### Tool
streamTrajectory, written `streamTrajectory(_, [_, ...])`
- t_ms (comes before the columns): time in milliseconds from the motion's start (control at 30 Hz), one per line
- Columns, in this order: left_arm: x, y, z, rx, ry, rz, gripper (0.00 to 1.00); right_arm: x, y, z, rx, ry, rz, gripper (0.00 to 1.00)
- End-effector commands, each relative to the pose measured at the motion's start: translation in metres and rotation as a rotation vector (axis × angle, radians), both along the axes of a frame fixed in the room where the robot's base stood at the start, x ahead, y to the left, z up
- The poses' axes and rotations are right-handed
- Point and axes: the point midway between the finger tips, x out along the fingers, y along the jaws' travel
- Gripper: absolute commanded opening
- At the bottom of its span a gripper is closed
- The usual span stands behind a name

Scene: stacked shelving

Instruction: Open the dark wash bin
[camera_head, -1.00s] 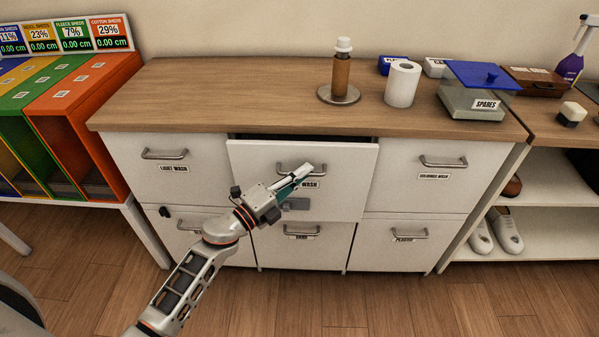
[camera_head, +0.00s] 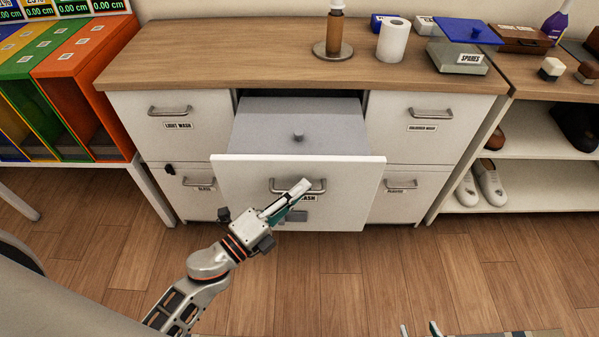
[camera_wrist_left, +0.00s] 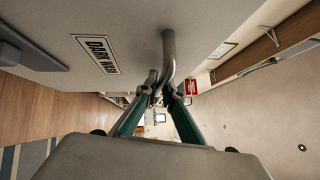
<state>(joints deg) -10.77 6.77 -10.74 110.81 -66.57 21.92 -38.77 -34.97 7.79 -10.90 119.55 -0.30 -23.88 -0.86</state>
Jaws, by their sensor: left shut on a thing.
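The dark wash bin (camera_head: 240,180) is a white-fronted drawer in the top middle of the cabinet. My left gripper (camera_head: 296,196) is shut on the bin's metal handle (camera_head: 319,187). The left wrist view shows the fingers (camera_wrist_left: 160,92) around the curved handle (camera_wrist_left: 169,55), beside the "DARK WASH" label (camera_wrist_left: 97,54). In the head view the gripper hides part of that label. Two fingertips of my right gripper (camera_head: 420,329) show apart at the bottom edge.
The light wash drawer (camera_head: 140,125) and the right-hand wash drawer (camera_head: 395,135) are shut on either side. Wooden floor (camera_head: 330,275) lies clear in front.

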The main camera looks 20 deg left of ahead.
Motion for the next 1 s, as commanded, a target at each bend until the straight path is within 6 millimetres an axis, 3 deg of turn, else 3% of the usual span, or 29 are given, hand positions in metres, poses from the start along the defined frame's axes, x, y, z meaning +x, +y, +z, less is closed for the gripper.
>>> streamTrajectory(200, [-0.018,-0.005,-0.001,-0.001,0.002,0.001,0.0,0.005,0.0,0.004,-0.001,-0.012,0.003,0.4])
streamTrajectory(667, [-0.022,-0.006,0.0,0.0,0.0,0.0,0.0,0.008,-0.002,0.006,-0.007,-0.02,0.012,0.4])
streamTrajectory(700, [-0.022,-0.006,0.0,0.0,0.0,0.0,0.15,0.007,-0.002,0.006,-0.008,-0.019,0.012,0.4])
streamTrajectory(1000, [-0.022,-0.006,0.0,0.0,0.0,0.0,0.15,0.002,0.0,0.002,-0.004,-0.007,0.009,0.4])
